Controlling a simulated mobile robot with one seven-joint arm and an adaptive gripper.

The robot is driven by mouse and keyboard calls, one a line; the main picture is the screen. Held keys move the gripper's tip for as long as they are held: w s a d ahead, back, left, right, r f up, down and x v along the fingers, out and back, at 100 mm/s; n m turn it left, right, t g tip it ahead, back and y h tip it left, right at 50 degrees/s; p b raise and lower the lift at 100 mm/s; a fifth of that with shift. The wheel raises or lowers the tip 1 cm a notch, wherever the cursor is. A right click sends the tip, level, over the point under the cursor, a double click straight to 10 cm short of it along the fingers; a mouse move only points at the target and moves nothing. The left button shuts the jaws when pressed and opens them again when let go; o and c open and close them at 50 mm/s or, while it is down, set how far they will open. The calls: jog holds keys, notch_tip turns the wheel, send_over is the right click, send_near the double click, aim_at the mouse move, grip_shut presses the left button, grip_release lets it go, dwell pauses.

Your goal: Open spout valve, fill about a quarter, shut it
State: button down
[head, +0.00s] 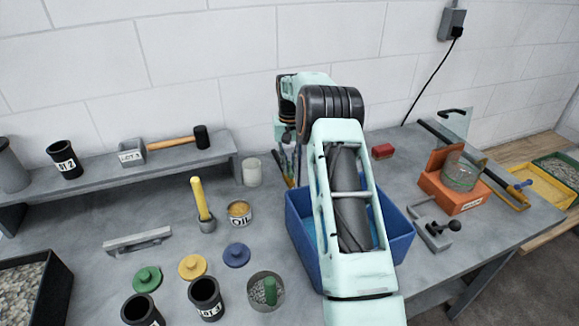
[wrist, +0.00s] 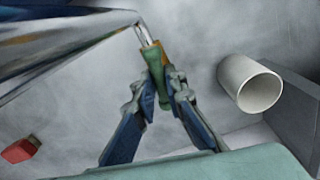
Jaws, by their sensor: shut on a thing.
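My gripper (wrist: 162,88) is shut on a small green handle (wrist: 153,66) with an orange-brown part and a bright metal loop at its far end. I cannot tell whether this is the spout valve. A clear glass vessel (head: 461,171) stands on an orange block (head: 453,196) at the right. Its fill level is unclear.
A white cup (head: 251,172) stands near the shelf end; it also shows in the wrist view (wrist: 248,82). A red block (head: 383,151) lies behind the blue bin (head: 305,233). Pots, coloured lids and an oil tin (head: 239,213) occupy the left bench.

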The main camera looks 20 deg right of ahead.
aim_at(289, 167)
jog(key=shift+r, duration=0.1)
jog(key=c, duration=1.9)
grip_release()
jog(key=shift+r, duration=0.1)
notch_tip(289, 167, up, 12)
jog(key=shift+c, duration=0.3)
